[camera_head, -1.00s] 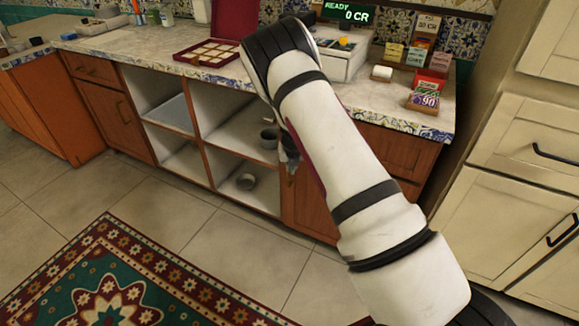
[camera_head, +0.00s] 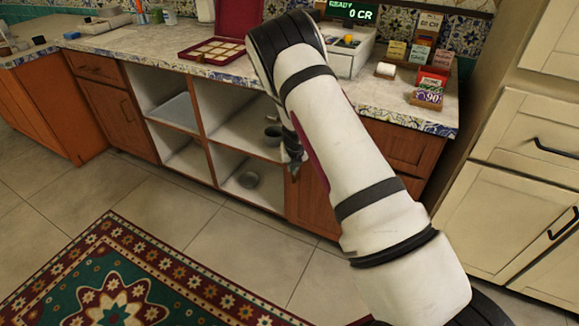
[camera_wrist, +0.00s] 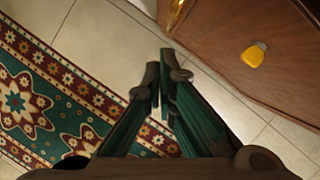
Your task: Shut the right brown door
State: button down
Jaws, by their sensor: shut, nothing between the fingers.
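The right brown door (camera_head: 308,206) is in the lower cabinet, right of the open shelves, and is mostly hidden behind my arm in the head view. I cannot tell whether it stands ajar. My gripper (camera_wrist: 161,88) is shut and empty. In the head view my gripper (camera_head: 294,168) hangs in front of the door's upper left part. In the wrist view a brown wooden panel (camera_wrist: 225,25), likely this door, fills the upper right, apart from the fingertips. A brass handle (camera_wrist: 176,14) is at its left end, and a small yellow piece (camera_wrist: 253,55) shows on it.
The counter (camera_head: 150,43) above carries a card box and a register. Cream cabinets (camera_head: 500,215) stand at the right. A patterned rug (camera_head: 150,280) lies on the tiled floor, left of clear tiles.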

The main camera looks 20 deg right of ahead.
jog(key=s+a+r+n+y+p, duration=0.1)
jog(key=s+a+r+n, duration=0.25)
jog(key=r, duration=0.55)
jog(key=s+a+r+n+y+p, duration=0.1)
jog(key=s+a+r+n, duration=0.25)
jog(key=r, duration=0.45)
jog(key=s+a+r+n+y+p, duration=0.1)
jog(key=s+a+r+n+y, duration=0.2)
jog(key=r, duration=0.6)
jog(key=s+a+r+n+g, duration=0.1)
jog(key=s+r+n, duration=0.45)
jog(key=s, duration=0.35)
jog(key=s+a+r+n, duration=0.2)
jog(key=s+r+n, duration=0.2)
jog(key=s+n, duration=0.4)
jog(key=s+a+r+n+g, duration=0.1)
jog(key=s+r+n, duration=0.35)
jog(key=s, duration=0.45)
jog(key=s+d+f+n+h, duration=0.1)
jog(key=s+d+n+h, duration=0.1)
jog(key=s+n, duration=0.45)
jog(key=s+d+n+h, duration=0.2)
jog(key=s+n, duration=0.2)
jog(key=s, duration=0.5)
notch_tip(320, 180, up, 16)
jog(key=t+p, duration=0.2)
jog(key=p, duration=1.1)
jog(key=shift+f+p, duration=0.25)
jog(key=shift+p, duration=0.05)
